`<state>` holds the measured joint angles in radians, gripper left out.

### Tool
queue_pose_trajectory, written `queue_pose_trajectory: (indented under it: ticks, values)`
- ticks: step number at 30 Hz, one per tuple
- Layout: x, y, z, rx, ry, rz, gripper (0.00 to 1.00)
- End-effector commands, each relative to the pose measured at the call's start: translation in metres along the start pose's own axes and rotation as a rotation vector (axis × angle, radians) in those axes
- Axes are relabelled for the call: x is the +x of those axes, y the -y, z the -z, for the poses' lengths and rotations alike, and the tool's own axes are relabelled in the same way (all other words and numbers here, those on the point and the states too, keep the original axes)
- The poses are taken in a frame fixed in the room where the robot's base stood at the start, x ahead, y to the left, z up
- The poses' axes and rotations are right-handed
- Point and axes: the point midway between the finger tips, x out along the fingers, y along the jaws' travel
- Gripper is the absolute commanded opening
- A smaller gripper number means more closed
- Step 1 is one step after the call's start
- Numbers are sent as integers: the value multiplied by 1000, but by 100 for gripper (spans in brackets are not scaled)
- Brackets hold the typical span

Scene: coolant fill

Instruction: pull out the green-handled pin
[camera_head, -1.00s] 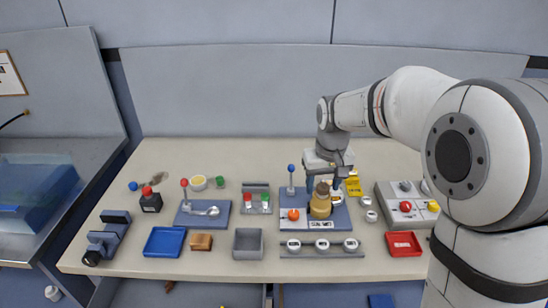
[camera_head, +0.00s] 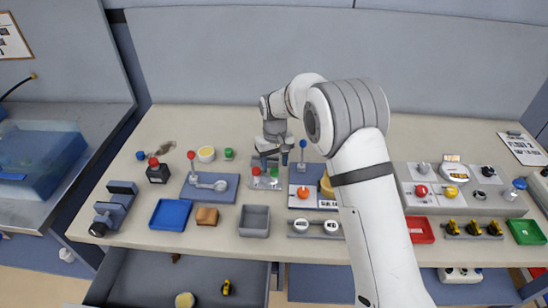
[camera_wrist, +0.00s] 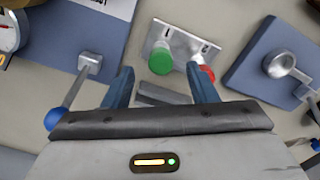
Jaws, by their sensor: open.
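The green-handled pin (camera_head: 274,172) stands in a small grey metal block (camera_head: 264,184) near the middle of the table. A red-handled pin (camera_head: 256,171) stands beside it on the left. In the wrist view, the round green handle (camera_wrist: 161,61) is seen from above, just beyond the fingertips. The red handle (camera_wrist: 206,73) is partly hidden by the right finger. My gripper (camera_wrist: 160,76) is open and empty, with its two fingers to either side of the green handle's line. In the head view, my gripper (camera_head: 272,163) is over the back of the block, and contact cannot be told.
A lever with a blue ball (camera_head: 302,144) stands close on the right; its ball (camera_wrist: 54,118) shows near the left finger in the wrist view. A blue plate with a red-knobbed lever (camera_head: 191,155) lies to the left. A grey bin (camera_head: 254,220) is in front.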

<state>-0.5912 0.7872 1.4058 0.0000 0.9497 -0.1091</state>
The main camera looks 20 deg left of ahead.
Motion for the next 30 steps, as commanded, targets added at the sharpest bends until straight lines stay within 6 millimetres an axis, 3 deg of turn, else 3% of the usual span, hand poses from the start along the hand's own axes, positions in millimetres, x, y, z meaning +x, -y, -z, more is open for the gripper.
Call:
queue_pose_trajectory:
  ticks: [1, 7, 17, 30]
  values:
    - [13, 1, 0, -1, 1, 0, 52]
    - [40, 1, 0, -2, 0, 0, 52]
    - [44, 2, 0, -3, -1, 0, 52]
    - [43, 2, 0, -4, -1, 0, 17]
